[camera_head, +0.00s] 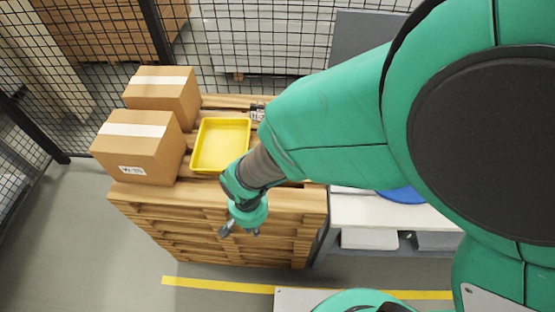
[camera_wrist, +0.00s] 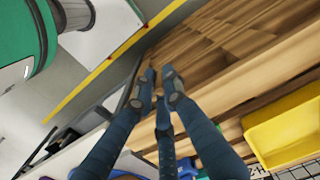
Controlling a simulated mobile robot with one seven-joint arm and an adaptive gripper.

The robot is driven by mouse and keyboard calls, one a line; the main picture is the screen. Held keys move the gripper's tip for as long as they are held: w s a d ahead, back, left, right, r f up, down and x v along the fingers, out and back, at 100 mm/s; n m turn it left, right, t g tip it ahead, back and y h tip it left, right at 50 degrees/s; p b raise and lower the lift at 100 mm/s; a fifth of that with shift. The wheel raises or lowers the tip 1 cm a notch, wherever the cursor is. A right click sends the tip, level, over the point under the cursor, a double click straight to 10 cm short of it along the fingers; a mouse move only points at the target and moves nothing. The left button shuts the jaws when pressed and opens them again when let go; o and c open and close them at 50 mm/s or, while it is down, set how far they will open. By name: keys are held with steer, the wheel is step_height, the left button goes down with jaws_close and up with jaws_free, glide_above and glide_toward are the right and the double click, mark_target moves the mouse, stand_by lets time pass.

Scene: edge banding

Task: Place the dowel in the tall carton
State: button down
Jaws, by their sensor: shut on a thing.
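My gripper (camera_head: 239,232) hangs over the front edge of the wooden pallet stack, with its fingers pointing down. In the wrist view its dark blue fingers (camera_wrist: 158,84) come close together at the tips. It is shut on the dowel, which I cannot clearly make out between the fingers. Two brown taped cartons stand on the left of the pallet stack: a nearer one with a label (camera_head: 135,158) and one behind it (camera_head: 170,87). I cannot tell whether either is the tall carton; no open carton shows. My gripper is apart from both, to their right.
A yellow tray (camera_head: 246,147), which looks empty, lies on the pallet stack (camera_head: 215,204) right of the cartons. A white table (camera_head: 365,211) with a blue round thing (camera_head: 402,194) stands to the right, partly behind my arm. Mesh fencing (camera_head: 250,40) runs behind.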

steer(key=shift+r, duration=0.1)
step_height(320, 180, up, 25)
steer(key=w+d+r+m+p, duration=0.1)
steer(key=w+d, duration=0.2)
steer(key=w, duration=0.3)
steer(key=w+d+r+m+p, duration=0.1)
steer(key=w+d+p, duration=0.1)
steer(key=w, duration=0.5)
steer(key=w+d+m+p, duration=0.3)
steer(key=w+d, duration=1.1)
steer(key=w+d+f+m+p, duration=0.15)
steer(key=w+d, duration=0.35)
steer(key=d, duration=1.3)
steer(key=w+d+m+p, duration=0.3)
steer(key=w+d, duration=0.2)
steer(key=d, duration=1.4)
step_height(320, 180, down, 11)
steer(key=shift+f, duration=0.2)
steer(key=shift+s+a, duration=0.1)
